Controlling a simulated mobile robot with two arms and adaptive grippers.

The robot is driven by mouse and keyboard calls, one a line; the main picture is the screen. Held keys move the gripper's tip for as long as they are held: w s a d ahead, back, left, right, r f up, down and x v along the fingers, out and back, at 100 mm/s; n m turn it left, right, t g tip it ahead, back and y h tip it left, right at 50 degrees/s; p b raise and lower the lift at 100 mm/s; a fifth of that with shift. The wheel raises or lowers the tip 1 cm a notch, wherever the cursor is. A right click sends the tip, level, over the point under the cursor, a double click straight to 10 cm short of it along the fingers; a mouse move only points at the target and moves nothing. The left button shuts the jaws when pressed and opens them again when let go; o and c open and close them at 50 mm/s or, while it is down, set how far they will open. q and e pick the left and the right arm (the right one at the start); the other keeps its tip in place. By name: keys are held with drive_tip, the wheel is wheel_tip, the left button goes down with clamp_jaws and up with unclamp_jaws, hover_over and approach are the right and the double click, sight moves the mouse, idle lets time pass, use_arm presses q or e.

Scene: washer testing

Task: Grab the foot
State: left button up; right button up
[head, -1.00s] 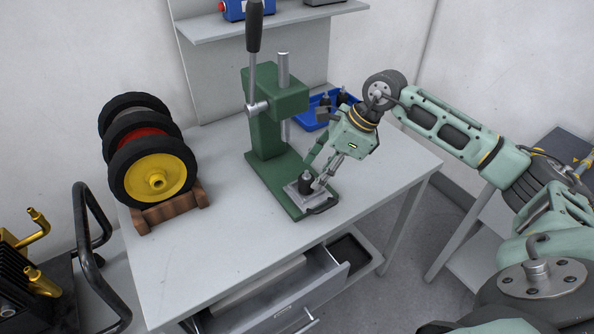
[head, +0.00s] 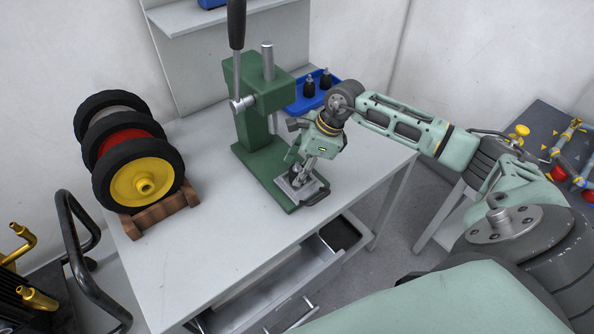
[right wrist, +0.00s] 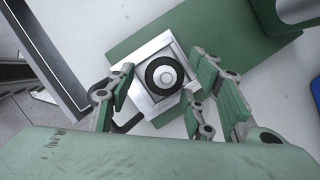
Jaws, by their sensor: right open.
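A round black foot with a pale metal centre (right wrist: 164,75) sits on a square silver plate (right wrist: 140,103) on the green press base (right wrist: 185,32). My right gripper (right wrist: 161,88) is open, with its green-padded fingers on the left and right of the foot in the right wrist view. Whether the fingers touch the foot I cannot tell. In the head view my right gripper (head: 303,180) is right above the plate and mostly hides the foot. My left gripper is not in view.
The green lever press (head: 262,112) stands on the grey table (head: 215,225). A blue bin (head: 300,104) with dark feet (head: 309,87) is behind it. Wheels on a wooden stand (head: 160,214) stand at the left. An open drawer (head: 325,240) juts out in front.

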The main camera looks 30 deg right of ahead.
drive_tip(key=shift+c, duration=0.5)
drive_tip(key=c, duration=0.7)
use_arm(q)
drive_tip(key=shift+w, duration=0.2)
use_arm(e)
drive_tip(key=c, duration=0.4)
drive_tip(key=shift+o, duration=0.2)
